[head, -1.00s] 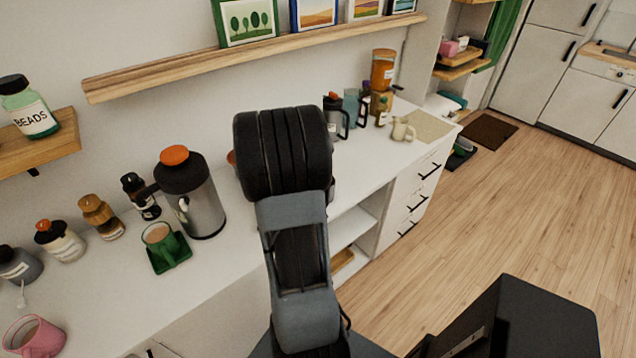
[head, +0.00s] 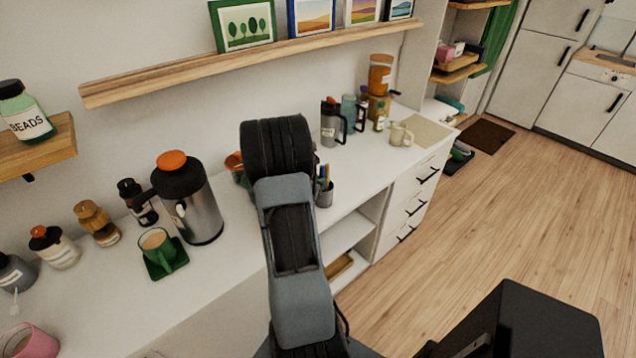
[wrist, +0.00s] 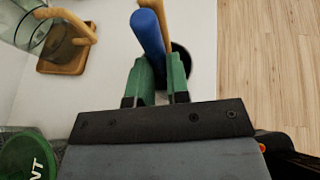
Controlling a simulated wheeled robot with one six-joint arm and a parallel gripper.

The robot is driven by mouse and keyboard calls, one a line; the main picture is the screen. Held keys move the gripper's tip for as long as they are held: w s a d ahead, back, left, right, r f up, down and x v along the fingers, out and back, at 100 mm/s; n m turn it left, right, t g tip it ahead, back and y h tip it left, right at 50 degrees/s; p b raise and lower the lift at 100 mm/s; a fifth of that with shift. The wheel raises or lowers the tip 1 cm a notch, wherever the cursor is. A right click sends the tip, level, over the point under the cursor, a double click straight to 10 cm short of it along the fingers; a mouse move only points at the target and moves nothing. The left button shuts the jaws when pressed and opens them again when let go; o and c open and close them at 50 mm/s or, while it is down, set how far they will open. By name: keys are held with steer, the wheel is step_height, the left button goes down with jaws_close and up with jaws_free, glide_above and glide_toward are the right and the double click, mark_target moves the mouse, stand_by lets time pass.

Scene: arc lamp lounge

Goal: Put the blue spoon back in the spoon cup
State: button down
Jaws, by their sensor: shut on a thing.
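My gripper (wrist: 161,82) has green fingers shut on the blue spoon (wrist: 147,32), whose handle end points toward the top of the wrist view. A tan handle (wrist: 167,22) stands right beside the blue one. Behind them is a dark round opening of the spoon cup (wrist: 184,58), partly covered by the fingers. In the head view the grey spoon cup (head: 324,196) stands on the white counter, just right of my arm, with blue and yellow handles above it. My gripper is hidden behind my arm there. I cannot tell whether the blue spoon's lower end is inside the cup.
A glass with a tan handle (wrist: 78,30) sits on a wooden coaster in the wrist view, with a green lid (wrist: 28,157) at lower left. On the counter are a steel flask (head: 195,205), a green mug (head: 160,250) and a dark-handled jug (head: 331,125).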

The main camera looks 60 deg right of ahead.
steer(key=shift+f, duration=0.2)
steer(key=c, duration=1.1)
jaws_free()
steer(key=shift+r, duration=0.15)
